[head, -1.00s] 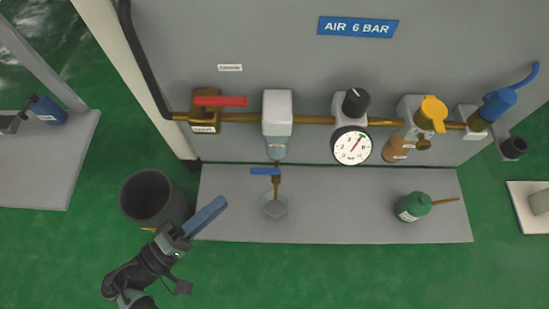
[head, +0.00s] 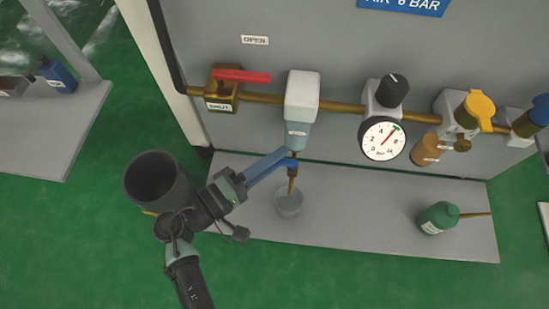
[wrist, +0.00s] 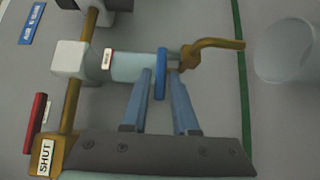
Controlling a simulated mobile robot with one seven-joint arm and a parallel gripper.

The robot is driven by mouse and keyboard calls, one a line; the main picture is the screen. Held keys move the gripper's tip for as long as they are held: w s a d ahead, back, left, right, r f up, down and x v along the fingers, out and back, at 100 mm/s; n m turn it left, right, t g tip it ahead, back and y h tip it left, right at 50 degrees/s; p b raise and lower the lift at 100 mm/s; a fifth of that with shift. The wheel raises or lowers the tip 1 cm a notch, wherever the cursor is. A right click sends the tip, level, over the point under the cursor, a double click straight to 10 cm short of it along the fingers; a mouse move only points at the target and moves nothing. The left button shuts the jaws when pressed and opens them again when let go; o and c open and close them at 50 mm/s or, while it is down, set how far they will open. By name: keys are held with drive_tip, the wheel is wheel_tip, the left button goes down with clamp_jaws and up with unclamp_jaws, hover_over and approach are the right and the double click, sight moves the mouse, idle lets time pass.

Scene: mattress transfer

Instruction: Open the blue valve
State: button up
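The blue valve (head: 288,163) is a small brass drain tap with a flat blue lever, under the grey filter unit (head: 301,96). In the wrist view the blue lever (wrist: 160,74) stands between my two blue fingers, with a narrow gap on each side. My gripper (head: 272,162) is open at the valve, its tips overlapping the lever in the head view. It also shows open in the wrist view (wrist: 161,82). The brass spout (wrist: 215,44) bends away beyond the fingers. Part of the lever is hidden by the fingers in the head view.
A clear cup (head: 289,203) stands on the grey shelf (head: 350,225) below the spout. A red lever (head: 241,76), a pressure gauge (head: 382,139) and a yellow-capped unit (head: 478,108) line the brass pipe. A green bottle (head: 438,217) stands right; a dark bin (head: 158,180) stands left.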

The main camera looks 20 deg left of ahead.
clamp_jaws()
